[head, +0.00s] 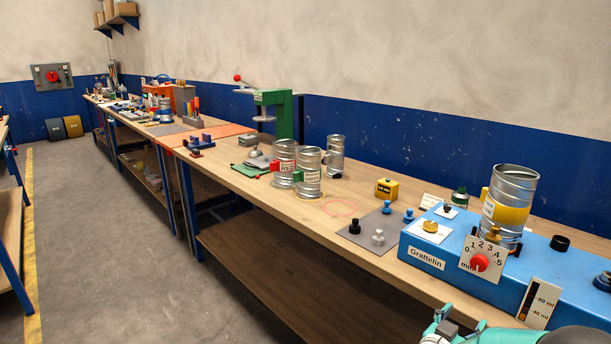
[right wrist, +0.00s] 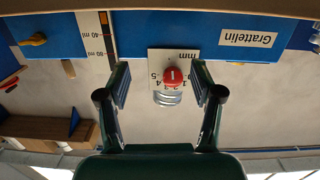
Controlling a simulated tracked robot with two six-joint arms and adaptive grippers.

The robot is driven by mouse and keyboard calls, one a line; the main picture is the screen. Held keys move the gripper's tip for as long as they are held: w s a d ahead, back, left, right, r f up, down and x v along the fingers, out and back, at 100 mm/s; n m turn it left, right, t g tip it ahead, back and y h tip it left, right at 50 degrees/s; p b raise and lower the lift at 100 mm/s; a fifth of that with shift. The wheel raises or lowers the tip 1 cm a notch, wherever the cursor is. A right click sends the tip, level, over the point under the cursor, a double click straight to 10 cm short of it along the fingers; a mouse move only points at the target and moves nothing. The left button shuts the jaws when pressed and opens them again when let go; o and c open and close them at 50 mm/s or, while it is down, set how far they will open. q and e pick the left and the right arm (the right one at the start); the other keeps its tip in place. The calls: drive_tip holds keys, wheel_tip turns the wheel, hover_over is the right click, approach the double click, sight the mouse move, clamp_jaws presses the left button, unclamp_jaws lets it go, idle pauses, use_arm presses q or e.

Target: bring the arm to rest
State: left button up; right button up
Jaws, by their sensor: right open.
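My right gripper (head: 458,327) shows at the bottom right of the head view, in front of the bench edge and below the blue Grattelin machine (head: 397,262). In the right wrist view, which is upside down, the right gripper (right wrist: 160,78) has its two fingers spread with nothing held. The red knob (right wrist: 172,76) on the white dial plate appears between the fingers in the picture. In the head view the red knob (head: 480,262) stands apart from the gripper, with its pointer hard to read. My left gripper is not in view.
A metal duct piece with a yellow band (head: 510,205) stands on the machine. A grey mat (head: 366,236) with small knobs, a yellow block (head: 387,188) and several metal cans (head: 309,175) stand left of it. The floor aisle (head: 110,240) is clear.

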drive_tip(key=s+a+f+n+g+y, duration=0.1)
drive_tip(key=s+a+f+n+y, duration=0.15)
drive_tip(key=f, duration=0.55)
drive_tip(key=s+a+f+n+y, duration=0.2)
drive_tip(key=a+f+y, duration=0.2)
drive_tip(key=f, duration=0.3)
drive_tip(key=s+a+f+n+g+y, duration=0.1)
drive_tip(key=s+a+f+n+y, duration=0.15)
drive_tip(key=f, duration=0.55)
drive_tip(key=s+a+f+g+y, duration=0.3)
drive_tip(key=s+a, duration=0.4)
drive_tip(key=s, duration=0.3)
drive_tip(key=s+a+f+g+y, duration=0.4)
drive_tip(key=s+a, duration=0.3)
drive_tip(key=s, duration=0.3)
drive_tip(key=shift+s+a+f+n+g+y, duration=0.3)
drive_tip(key=shift+a+n+g+y, duration=0.1)
drive_tip(key=shift+g+y, duration=0.15)
